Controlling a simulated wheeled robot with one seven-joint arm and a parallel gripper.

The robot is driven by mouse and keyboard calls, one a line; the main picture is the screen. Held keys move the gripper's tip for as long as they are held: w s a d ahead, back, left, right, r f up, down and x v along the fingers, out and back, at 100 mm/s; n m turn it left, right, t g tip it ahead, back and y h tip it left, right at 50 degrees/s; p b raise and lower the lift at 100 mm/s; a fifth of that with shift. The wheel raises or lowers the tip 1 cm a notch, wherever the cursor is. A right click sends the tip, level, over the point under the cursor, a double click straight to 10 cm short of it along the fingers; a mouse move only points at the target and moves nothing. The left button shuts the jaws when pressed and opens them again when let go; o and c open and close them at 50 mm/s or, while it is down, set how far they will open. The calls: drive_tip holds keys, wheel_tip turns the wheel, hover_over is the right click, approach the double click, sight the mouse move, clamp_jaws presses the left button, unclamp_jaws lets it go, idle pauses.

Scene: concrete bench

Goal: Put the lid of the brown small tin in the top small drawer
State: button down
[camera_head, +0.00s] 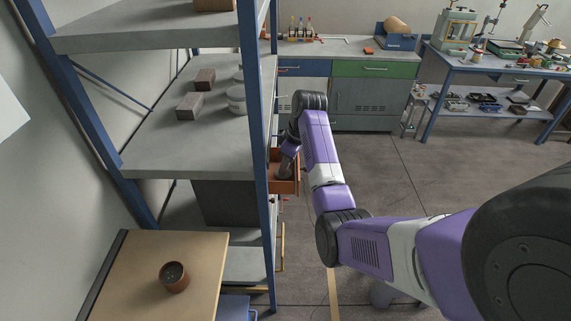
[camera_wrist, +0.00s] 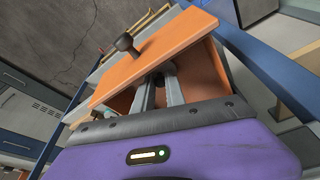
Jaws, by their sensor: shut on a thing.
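The brown small tin (camera_head: 173,284) stands upright and uncovered on the tan tabletop, with something dark inside. The top small drawer (camera_head: 285,187) is pulled open beside the blue shelf post. In the wrist view the drawer (camera_wrist: 152,62) is orange-brown, with a dark round knob on its front. My gripper (camera_wrist: 160,80) reaches down into the drawer behind that front. Its fingers are close together on a small dark piece, which I take to be the lid's knob; the rest of the lid is hidden. In the head view my gripper (camera_head: 287,168) is partly covered by my wrist.
A tan tabletop (camera_head: 125,285) is at the lower left. Grey shelves (camera_head: 190,150) hold blocks and a round container beside the drawer. The blue post (camera_head: 257,130) stands close to my arm. Open concrete floor (camera_head: 400,185) lies to the right, with workbenches behind.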

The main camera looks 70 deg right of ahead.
drive_tip(key=c, duration=1.4)
unclamp_jaws()
drive_tip(key=shift+r, duration=0.6)
drive_tip(key=b+v, duration=0.1)
drive_tip(key=v, duration=0.3)
drive_tip(key=shift+s+d+r, duration=0.1)
drive_tip(key=shift+s+r, duration=0.1)
drive_tip(key=shift+r, duration=0.2)
drive_tip(key=r+p, duration=0.1)
drive_tip(key=r, duration=0.1)
wheel_tip(320, 180, up, 4)
hover_over(290, 174)
drive_tip(key=s, duration=0.2)
drive_tip(key=shift+w+r, duration=0.1)
drive_tip(key=shift+r, duration=0.15)
